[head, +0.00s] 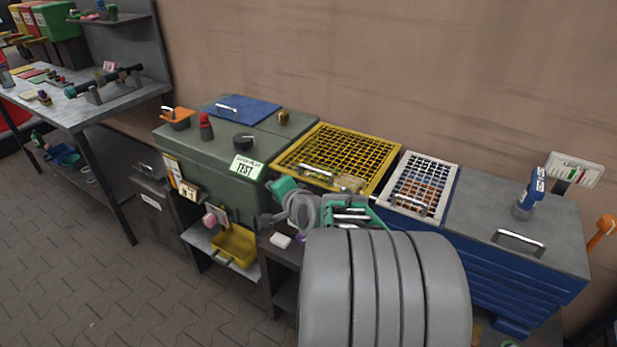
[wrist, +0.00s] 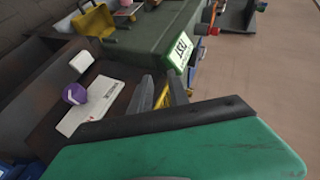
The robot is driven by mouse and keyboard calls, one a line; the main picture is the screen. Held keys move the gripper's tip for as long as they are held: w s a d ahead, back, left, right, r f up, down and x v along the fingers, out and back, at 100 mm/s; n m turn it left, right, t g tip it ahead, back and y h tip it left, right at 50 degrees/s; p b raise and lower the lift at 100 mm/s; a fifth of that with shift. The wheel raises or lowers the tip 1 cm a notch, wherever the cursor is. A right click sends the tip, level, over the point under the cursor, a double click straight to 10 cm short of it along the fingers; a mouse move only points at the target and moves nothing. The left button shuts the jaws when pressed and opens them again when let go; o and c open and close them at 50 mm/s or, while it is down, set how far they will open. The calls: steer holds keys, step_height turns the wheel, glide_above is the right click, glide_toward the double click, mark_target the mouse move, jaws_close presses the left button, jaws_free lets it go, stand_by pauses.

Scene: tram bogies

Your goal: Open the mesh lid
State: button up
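Two mesh lids show in the head view, and both lie shut and flat. The yellow mesh lid (head: 345,148) has a silver bar handle (head: 318,172) along its front edge. The smaller white-framed mesh lid (head: 421,184) to its right also has a bar handle near its front. My gripper (head: 266,218) is in front of and below the yellow lid's front left corner, pointing left, apart from both handles. In the wrist view its two grey fingers (wrist: 158,82) stand apart, with nothing held between them. A bit of yellow shows between them, perhaps the yellow lid's edge.
A green box (head: 205,148) with a TEST sign (head: 246,166) adjoins the yellow lid on the left. A blue cabinet (head: 515,277) with a grey top stands at the right. A yellow bin (head: 234,247) sits on a low shelf. The paved floor at left is clear.

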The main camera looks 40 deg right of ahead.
mark_target(313, 168)
steer(key=s+d+m+t+h+b, duration=0.1)
steer(key=s+d+m+t+h, duration=0.2)
steer(key=d+m, duration=0.7)
steer(key=w+d, duration=0.1)
steer(key=w, duration=0.1)
steer(key=w+d+n+h, duration=0.1)
steer(key=w+d, duration=0.1)
steer(key=w+d+n, duration=0.1)
steer(key=w, duration=0.1)
steer(key=shift+d+f+g+p, duration=0.1)
steer(key=shift+d+g+p, duration=0.2)
steer(key=shift+w+d, duration=0.2)
steer(key=shift+w, duration=0.15)
steer(key=shift+h, duration=0.4)
jaws_close()
